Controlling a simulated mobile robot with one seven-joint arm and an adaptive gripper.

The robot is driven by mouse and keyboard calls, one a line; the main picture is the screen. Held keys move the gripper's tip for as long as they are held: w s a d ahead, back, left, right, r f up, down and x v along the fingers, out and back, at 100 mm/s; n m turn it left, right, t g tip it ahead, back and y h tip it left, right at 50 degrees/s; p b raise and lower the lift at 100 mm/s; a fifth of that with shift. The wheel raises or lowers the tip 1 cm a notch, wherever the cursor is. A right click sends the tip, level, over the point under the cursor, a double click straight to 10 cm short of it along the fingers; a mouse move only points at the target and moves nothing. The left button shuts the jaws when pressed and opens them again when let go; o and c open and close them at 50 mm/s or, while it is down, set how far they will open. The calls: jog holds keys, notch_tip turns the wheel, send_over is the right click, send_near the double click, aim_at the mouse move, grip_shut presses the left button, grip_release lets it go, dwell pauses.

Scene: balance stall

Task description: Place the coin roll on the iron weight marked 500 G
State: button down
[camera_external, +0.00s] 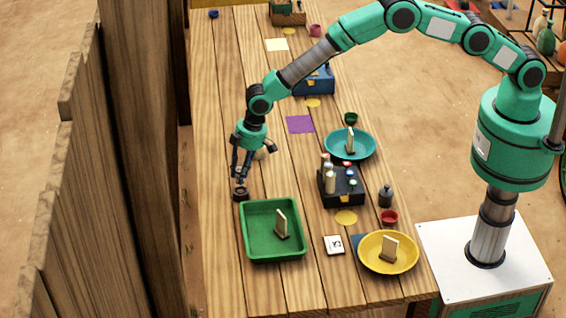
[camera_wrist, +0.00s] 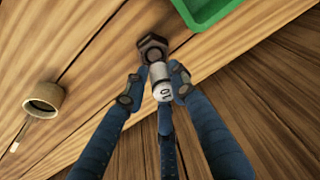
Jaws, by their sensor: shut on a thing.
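The coin roll (camera_wrist: 162,90) is a pale, short cylinder with "10" on its end. My gripper (camera_wrist: 155,80) is shut on it, with the fingers on its sides. In the external view, my gripper (camera_external: 240,178) points down at the far left side of the table. The dark iron weight (camera_wrist: 153,47) is directly beyond the roll in the wrist view, and it also shows just below my fingertips in the external view (camera_external: 240,195). I cannot tell whether roll and weight touch. No marking on the weight is legible.
A green tray (camera_external: 245,245) stands close in front of the weight. A black box (camera_external: 342,200) with several bottles, a teal plate (camera_external: 368,155) and a yellow plate (camera_external: 412,262) lie to the right.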

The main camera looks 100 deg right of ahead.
jog(key=shift+w, duration=0.1)
jog(key=shift+f, duration=1.7)
jog(key=shift+f, duration=0.1)
jog(key=c, duration=1.4)
grip_release()
jog(key=shift+c, duration=0.2)
jog(key=v, duration=1.2)
